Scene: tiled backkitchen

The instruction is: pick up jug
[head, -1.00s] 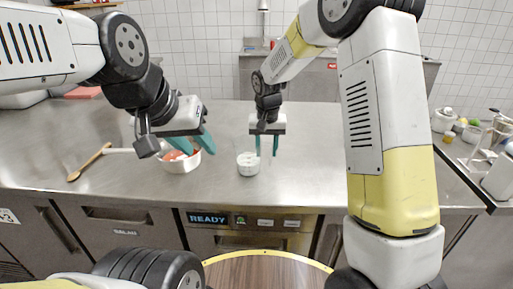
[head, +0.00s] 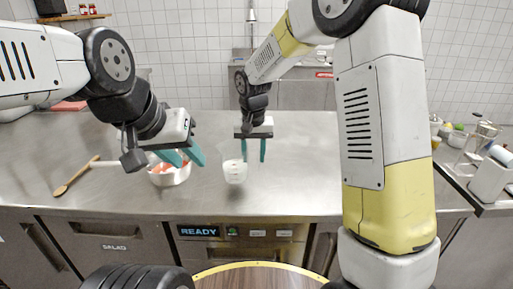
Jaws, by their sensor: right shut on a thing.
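The jug (head: 234,173) is a small, partly see-through vessel with whitish contents. It is upright over the middle of the steel counter, and a faint shadow shows below it. My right gripper (head: 253,160) points down at the jug's right side and is shut on it; the exact grip point is hard to see. I cannot tell clearly whether the jug's base is off the counter. My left gripper (head: 188,163) is open, its teal fingers apart, over the right side of a white bowl (head: 170,178) that holds reddish food.
A wooden spoon (head: 75,179) lies at the left of the steel counter (head: 290,190). A red board (head: 70,105) is at the back left. A side counter at the right holds a wire-framed item (head: 478,140) and small containers. The counter right of the jug is clear.

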